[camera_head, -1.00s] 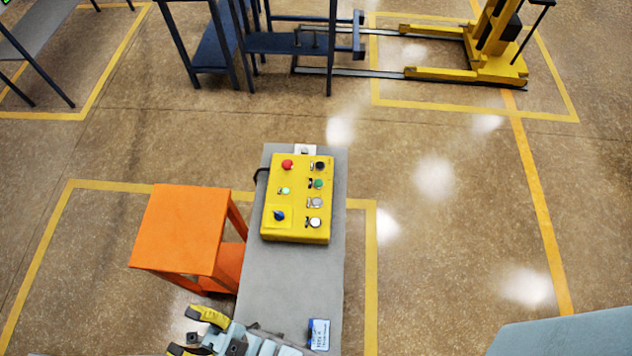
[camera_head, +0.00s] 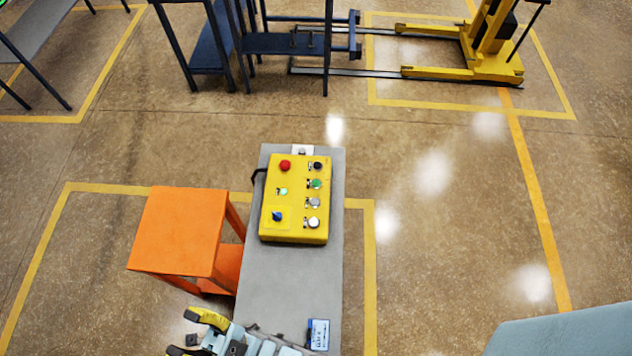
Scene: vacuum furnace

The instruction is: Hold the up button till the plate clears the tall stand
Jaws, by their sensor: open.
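A yellow control box (camera_head: 295,230) lies on a narrow grey bench top (camera_head: 285,275). It carries a red button (camera_head: 285,165), a black button (camera_head: 317,166), a green button (camera_head: 316,184), two pale buttons (camera_head: 314,203), a small light-green button (camera_head: 284,191) and a blue knob (camera_head: 277,215). Their labels are too small to read, so I cannot tell which is the up button. My gripper (camera_head: 193,335) is open at the bottom edge, below and left of the box, apart from it. I cannot make out the plate or which stand is the tall one.
An orange stand (camera_head: 180,230) is left of the bench. Dark blue stands (camera_head: 285,43) and a yellow lift truck (camera_head: 485,60) with long forks are at the back. A blue-and-white label (camera_head: 318,334) lies on the bench's near end.

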